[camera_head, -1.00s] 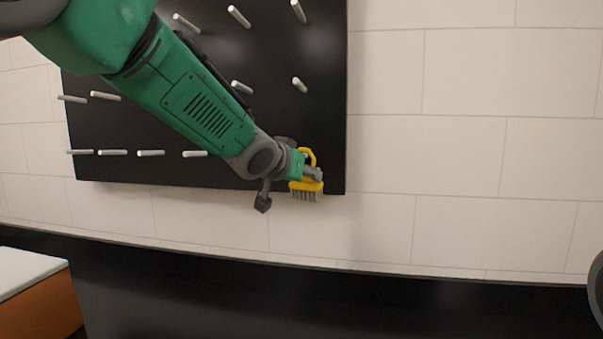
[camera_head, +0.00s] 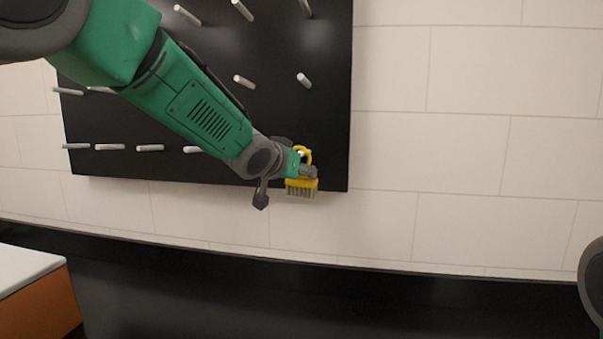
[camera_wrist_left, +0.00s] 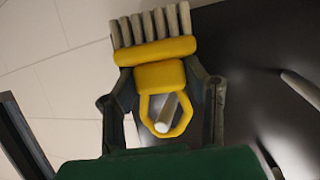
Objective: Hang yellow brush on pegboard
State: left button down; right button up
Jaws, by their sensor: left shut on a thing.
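The yellow brush (camera_head: 301,184) hangs bristles down near the lower right corner of the black pegboard (camera_head: 220,130). My left gripper (camera_head: 307,171) is shut on it. In the left wrist view the fingers (camera_wrist_left: 162,84) hold the yellow brush (camera_wrist_left: 155,52) from both sides, below its grey bristles. A pale peg (camera_wrist_left: 167,113) shows inside the brush's yellow loop, and its tip shows at the loop in the head view. How far the loop sits along the peg I cannot tell. My right gripper is out of view.
Several bare pegs stick out of the board, such as one above the brush (camera_head: 304,80) and one to its left (camera_head: 150,148). A white-topped orange cabinet (camera_head: 35,300) stands at lower left. The tiled wall (camera_head: 460,150) right of the board is clear.

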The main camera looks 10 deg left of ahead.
pick_arm(q)
jog(key=c, duration=0.9)
grip_release()
jog(key=shift+f, duration=0.25)
jog(key=shift+o, duration=0.4)
jog(key=shift+d, duration=0.1)
jog(key=shift+r, duration=0.1)
